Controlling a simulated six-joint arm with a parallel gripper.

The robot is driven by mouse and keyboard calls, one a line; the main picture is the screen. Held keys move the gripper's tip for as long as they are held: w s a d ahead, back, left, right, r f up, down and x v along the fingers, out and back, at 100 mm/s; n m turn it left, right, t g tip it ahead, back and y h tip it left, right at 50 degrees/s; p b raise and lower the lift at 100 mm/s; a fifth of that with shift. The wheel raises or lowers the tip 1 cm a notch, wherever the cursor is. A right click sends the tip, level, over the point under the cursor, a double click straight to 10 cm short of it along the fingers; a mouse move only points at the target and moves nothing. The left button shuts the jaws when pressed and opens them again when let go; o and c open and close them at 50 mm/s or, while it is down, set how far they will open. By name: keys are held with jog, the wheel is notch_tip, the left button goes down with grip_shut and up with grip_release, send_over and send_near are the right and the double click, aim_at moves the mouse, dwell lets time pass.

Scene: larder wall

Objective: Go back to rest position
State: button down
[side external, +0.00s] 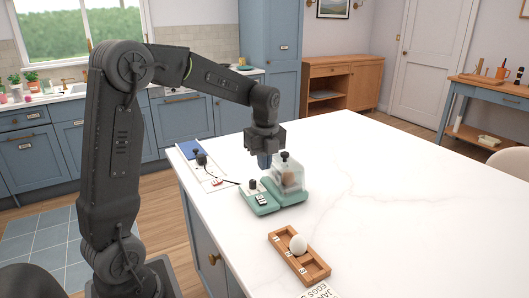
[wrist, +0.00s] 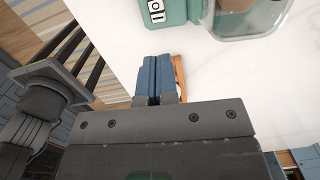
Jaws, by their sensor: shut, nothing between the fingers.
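My gripper (side external: 264,160) hangs from the end of my arm, pointing down, just behind and left of the clear-lidded box in the side view. Its blue fingers are together with nothing between them; they also show closed in the wrist view (wrist: 153,78). The clear box (side external: 289,175) has a black knob on top and a brown thing inside, and stands on a green base (side external: 290,192). It shows at the top edge of the wrist view (wrist: 252,20). My gripper looks apart from the box, above the white counter (side external: 400,200).
A green unit with a black knob (side external: 260,201) stands beside the box. A wooden rack (side external: 314,267) with a white egg (side external: 298,244) lies nearer. A white board with a blue end (side external: 190,150) and a dark cable lies at the counter's left edge. The counter's right side is clear.

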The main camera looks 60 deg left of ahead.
jog(key=s+d+r+n+t, duration=0.3)
jog(key=s+d+r+n, duration=0.45)
jog(key=d+n, duration=0.2)
jog(key=s+d+f+n+t, duration=0.2)
jog(key=s+d+n, duration=0.5)
jog(key=s+n, duration=0.2)
jog(key=shift+s+f+h, duration=0.25)
jog(key=shift+s+h, duration=0.15)
jog(key=shift+s, duration=0.4)
